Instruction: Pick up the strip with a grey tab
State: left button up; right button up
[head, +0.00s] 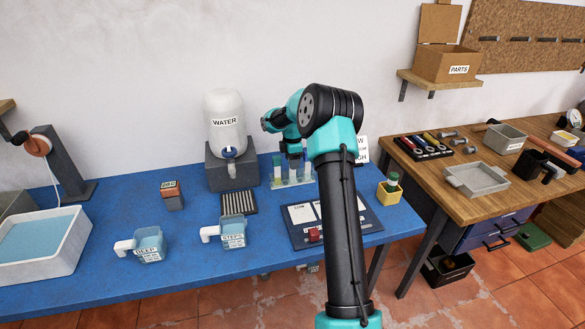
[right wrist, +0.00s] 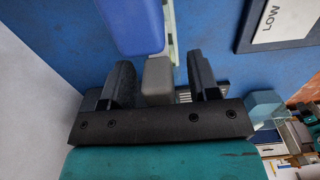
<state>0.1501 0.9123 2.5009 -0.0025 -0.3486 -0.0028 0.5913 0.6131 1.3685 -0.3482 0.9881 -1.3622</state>
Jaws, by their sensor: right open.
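A clear rack (head: 291,182) stands on the blue table, right of the water dispenser, with upright strips in it. My right gripper (head: 294,162) points down over the rack. In the right wrist view it is open (right wrist: 162,80), with a grey tab (right wrist: 157,78) between its two fingers. The fingers stand apart from the tab, one on each side. The strip below the grey tab is mostly hidden. My left gripper is out of view.
The water dispenser (head: 226,125) stands left of the rack. A dark board with white panels (head: 300,214) lies in front, and a yellow pot (head: 390,193) stands to the right. Two handled jugs (head: 150,246) (head: 233,234) and a ribbed mat (head: 238,203) are at left.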

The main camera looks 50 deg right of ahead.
jog(key=shift+f, duration=0.55)
jog(key=c, duration=1)
